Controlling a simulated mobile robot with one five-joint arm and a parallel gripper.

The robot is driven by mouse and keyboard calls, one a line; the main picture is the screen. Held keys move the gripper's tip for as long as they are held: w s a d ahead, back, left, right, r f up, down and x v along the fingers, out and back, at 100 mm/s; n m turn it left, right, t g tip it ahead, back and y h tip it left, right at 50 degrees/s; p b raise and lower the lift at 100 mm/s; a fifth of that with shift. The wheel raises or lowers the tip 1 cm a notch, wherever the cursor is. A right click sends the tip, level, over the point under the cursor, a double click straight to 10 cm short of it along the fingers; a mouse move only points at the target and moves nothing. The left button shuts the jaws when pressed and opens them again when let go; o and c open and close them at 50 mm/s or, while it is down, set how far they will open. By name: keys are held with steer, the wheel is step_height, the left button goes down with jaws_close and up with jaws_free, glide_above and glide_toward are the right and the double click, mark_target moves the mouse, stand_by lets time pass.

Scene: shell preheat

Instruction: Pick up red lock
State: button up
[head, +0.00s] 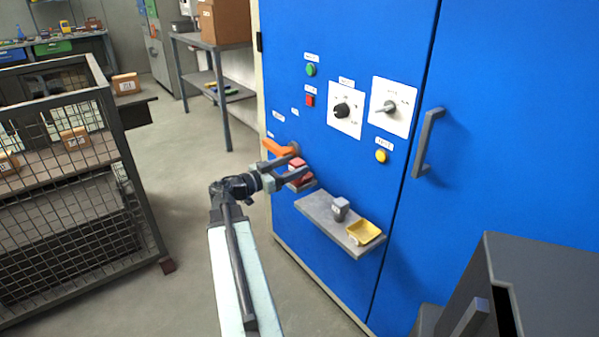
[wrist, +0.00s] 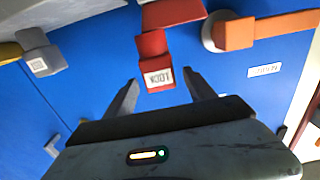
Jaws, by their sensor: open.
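The red lock (head: 296,167) is at the blue cabinet front, just below the orange handle, partly hidden by my gripper in the head view. In the wrist view the red lock (wrist: 152,46) is a small block with a white label at its near end, lying against a wider red piece (wrist: 172,14). My gripper (head: 297,164) is open. In the wrist view its two fingers (wrist: 162,79) stand to either side of the lock's labelled end, with blue showing between each finger and the lock.
An orange handle (head: 278,148) sticks out beside the lock. A grey shelf (head: 318,212) holds a small grey block (head: 340,208) and a yellow tray (head: 363,232). A wire-mesh cart (head: 75,200) stands left. A dark cabinet (head: 545,275) is at lower right. Open floor lies between cart and cabinet.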

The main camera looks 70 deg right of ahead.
steer(key=x, duration=0.5)
steer(key=shift+f, duration=0.2)
jaws_close()
steer(key=shift+r, duration=0.1)
step_height(320, 180, up, 37)
steer(key=p, duration=3.6)
steer(key=shift+p, duration=0.35)
steer(key=shift+f, duration=0.25)
